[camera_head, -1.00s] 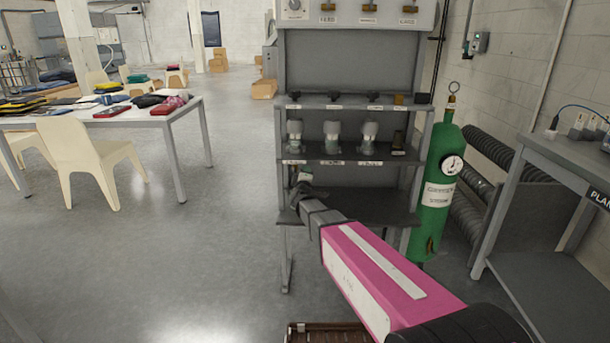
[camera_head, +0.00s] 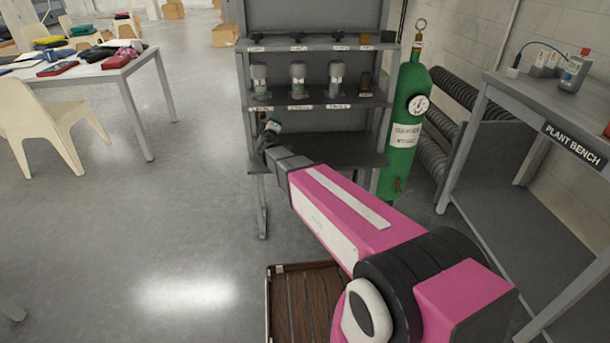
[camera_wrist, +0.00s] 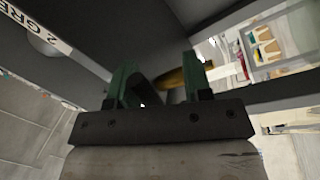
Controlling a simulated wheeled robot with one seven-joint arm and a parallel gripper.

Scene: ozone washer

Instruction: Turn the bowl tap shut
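The grey rack (camera_head: 310,20) stands ahead with labelled shelves. Three glass-like bowls (camera_head: 298,80) stand on its middle shelf, and black knobs (camera_head: 297,38) sit on the shelf above. My gripper (camera_head: 268,138) is at the rack's left side, just below the bowl shelf. In the wrist view my gripper (camera_wrist: 160,85) has its two green fingers apart. A brass-coloured part (camera_wrist: 171,79) shows between and beyond them, with a dark bar beside it. I cannot tell whether the brass part is the bowl tap or whether a finger touches it.
A green cylinder (camera_head: 405,130) with a gauge stands right of the rack. The plant bench (camera_head: 505,100) is further right. A brown slatted crate (camera_head: 300,305) lies on the floor below my arm. A white table (camera_head: 100,70) and chair (camera_head: 45,125) stand left; the floor between is clear.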

